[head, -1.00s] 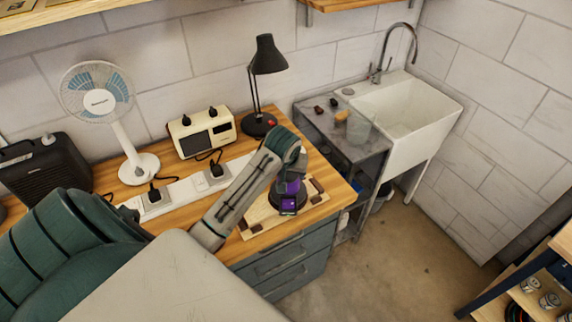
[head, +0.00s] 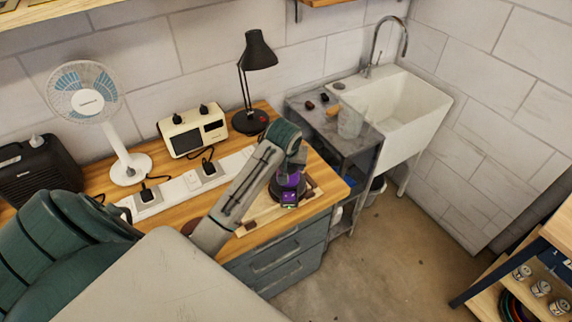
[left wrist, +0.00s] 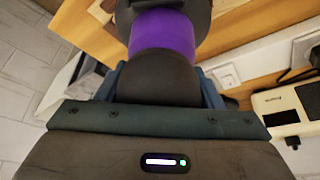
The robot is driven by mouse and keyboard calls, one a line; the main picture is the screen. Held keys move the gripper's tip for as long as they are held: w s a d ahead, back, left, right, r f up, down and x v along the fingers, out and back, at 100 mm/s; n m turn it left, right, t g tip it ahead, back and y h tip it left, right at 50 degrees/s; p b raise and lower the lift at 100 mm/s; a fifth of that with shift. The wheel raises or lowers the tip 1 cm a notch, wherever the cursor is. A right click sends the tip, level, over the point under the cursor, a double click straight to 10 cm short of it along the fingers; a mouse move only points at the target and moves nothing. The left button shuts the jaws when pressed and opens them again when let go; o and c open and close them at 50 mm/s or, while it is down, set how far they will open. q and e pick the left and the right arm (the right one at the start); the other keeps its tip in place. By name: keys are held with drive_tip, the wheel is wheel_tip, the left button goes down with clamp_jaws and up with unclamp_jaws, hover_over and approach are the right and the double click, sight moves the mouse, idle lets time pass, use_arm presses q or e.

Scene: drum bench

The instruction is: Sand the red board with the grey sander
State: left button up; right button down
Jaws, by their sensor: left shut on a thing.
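The sander (head: 289,181), dark grey with a purple band and a small purple display, stands upright on a board at the bench's front right corner. The board (head: 256,219) looks pale wood with dark brown blocks at its edges; I see no clearly red face. My left gripper (head: 290,168) reaches in from above and is shut on the sander's top. In the left wrist view the gripper (left wrist: 160,82) closes around the dark top of the sander (left wrist: 165,32). The sander and my arm hide part of the board. My right gripper is not in view.
A power strip (head: 175,192), a cream radio (head: 194,131), a fan (head: 129,168) and a black lamp (head: 257,60) stand behind the arm on the bench. A black heater (head: 38,170) is at left. The sink (head: 411,110) is at right, with open floor in front.

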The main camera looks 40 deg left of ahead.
use_arm(q)
drive_tip(key=shift+w+d, duration=0.35)
drive_tip(key=shift+w, duration=0.55)
drive_tip(key=shift+r, duration=0.15)
drive_tip(key=shift+w+r, duration=0.2)
drive_tip(key=shift+r, duration=0.45)
drive_tip(key=shift+s+r, duration=0.1)
drive_tip(key=shift+r, duration=2.15)
